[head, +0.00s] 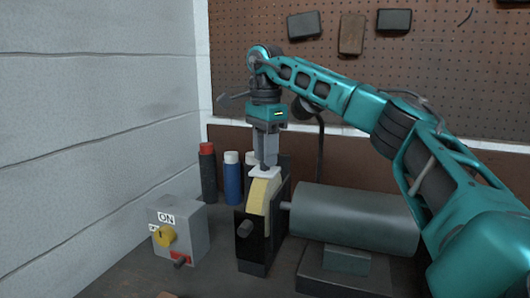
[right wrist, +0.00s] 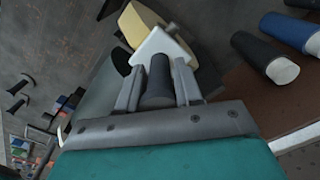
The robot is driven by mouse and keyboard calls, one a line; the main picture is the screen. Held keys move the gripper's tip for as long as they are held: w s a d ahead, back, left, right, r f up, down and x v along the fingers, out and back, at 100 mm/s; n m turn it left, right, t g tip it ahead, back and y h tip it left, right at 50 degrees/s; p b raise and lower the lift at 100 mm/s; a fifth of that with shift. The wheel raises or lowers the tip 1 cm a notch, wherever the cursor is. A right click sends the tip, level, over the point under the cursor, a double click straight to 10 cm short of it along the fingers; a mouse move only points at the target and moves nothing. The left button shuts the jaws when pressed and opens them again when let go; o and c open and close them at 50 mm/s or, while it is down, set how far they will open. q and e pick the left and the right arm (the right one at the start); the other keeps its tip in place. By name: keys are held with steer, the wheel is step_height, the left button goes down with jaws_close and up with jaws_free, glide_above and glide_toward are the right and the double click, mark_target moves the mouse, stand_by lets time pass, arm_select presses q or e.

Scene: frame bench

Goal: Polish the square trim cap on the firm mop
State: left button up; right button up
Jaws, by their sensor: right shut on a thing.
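The white square trim cap (head: 264,172) is at the top rim of the pale yellow mop wheel (head: 257,194), where the two look to meet; I cannot tell whether they press together. My right gripper (head: 266,160) points down from above and is shut on the cap's dark stem. In the right wrist view, the stem stands between the two fingers of the gripper (right wrist: 158,88), with the white cap (right wrist: 163,46) beyond the fingertips and the yellow mop (right wrist: 138,25) just behind it. A black guard partly hides the mop in the head view. My left gripper is not in view.
A grey motor (head: 355,218) lies right of the mop. A grey switch box (head: 190,225) with a yellow knob (head: 164,236) and an ON label stands at the left. Behind stand a red-capped bottle (head: 208,175) and a blue bottle (head: 232,180). A pegboard (head: 450,75) closes the back.

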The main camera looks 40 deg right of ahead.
steer(key=shift+r, duration=0.15)
steer(key=shift+r, duration=0.9)
steer(key=shift+f, duration=0.95)
stand_by(1.5)
steer(key=shift+r, duration=0.95)
steer(key=shift+f, duration=0.9)
stand_by(1.5)
steer(key=shift+r, duration=0.9)
